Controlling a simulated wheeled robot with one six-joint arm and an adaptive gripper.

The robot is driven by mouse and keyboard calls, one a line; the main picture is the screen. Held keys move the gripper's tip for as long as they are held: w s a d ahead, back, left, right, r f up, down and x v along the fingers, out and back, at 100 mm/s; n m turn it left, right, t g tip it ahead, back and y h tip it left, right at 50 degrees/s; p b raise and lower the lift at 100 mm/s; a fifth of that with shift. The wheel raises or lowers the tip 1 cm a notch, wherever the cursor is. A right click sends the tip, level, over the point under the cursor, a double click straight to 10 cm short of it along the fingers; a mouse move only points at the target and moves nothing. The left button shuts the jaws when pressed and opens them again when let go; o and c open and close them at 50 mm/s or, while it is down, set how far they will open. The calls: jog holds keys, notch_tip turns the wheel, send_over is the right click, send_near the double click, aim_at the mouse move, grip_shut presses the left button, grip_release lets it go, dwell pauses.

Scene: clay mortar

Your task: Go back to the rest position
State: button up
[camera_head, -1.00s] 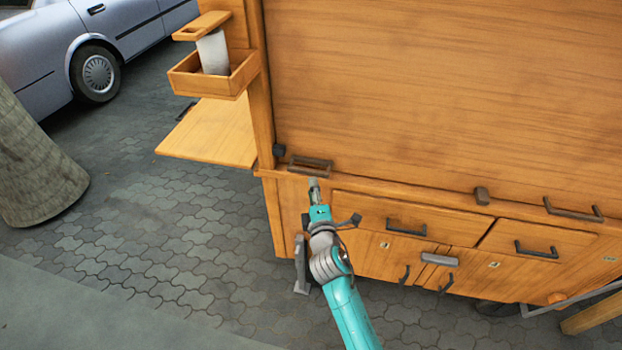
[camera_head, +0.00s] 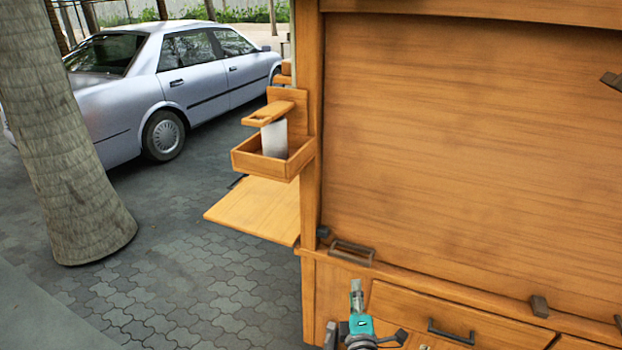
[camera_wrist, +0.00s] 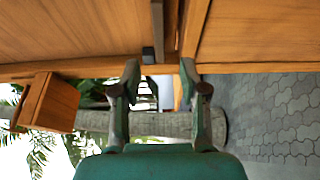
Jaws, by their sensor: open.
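My gripper (camera_wrist: 158,72) is open in the wrist view, its two green fingers apart with nothing between them. In the head view my gripper (camera_head: 357,288) shows at the bottom, in front of the wooden cart's (camera_head: 470,130) lower front, just below a dark metal handle (camera_head: 352,252). The turquoise arm behind it is mostly cut off by the bottom edge. From the head view I cannot tell whether the fingertips touch the cart.
A drawer with a dark handle (camera_head: 451,332) is right of my gripper. A side shelf (camera_head: 255,210) and a small wooden box (camera_head: 262,166) with a pale cup (camera_head: 274,138) stick out left. A tree trunk (camera_head: 65,150) and silver car (camera_head: 190,85) stand beyond. Paving (camera_head: 200,290) at left is clear.

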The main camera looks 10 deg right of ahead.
jog(key=s+f+m+g+y, duration=0.1)
jog(key=s+f+m, duration=0.25)
jog(key=s, duration=0.95)
jog(key=s+f+m+g+y, duration=0.1)
jog(key=s+f+m+y, duration=0.2)
jog(key=s, duration=1)
jog(key=s+r+m, duration=0.4)
jog(key=s+m, duration=0.1)
jog(key=s, duration=0.6)
jog(key=s+d+r+m+g+h, duration=0.1)
jog(key=s+r+m, duration=0.3)
jog(key=s, duration=0.7)
jog(key=shift+s+r+m, duration=0.15)
jog(key=shift+r+m, duration=0.1)
jog(key=shift+m, duration=0.2)
jog(key=shift+d, duration=0.25)
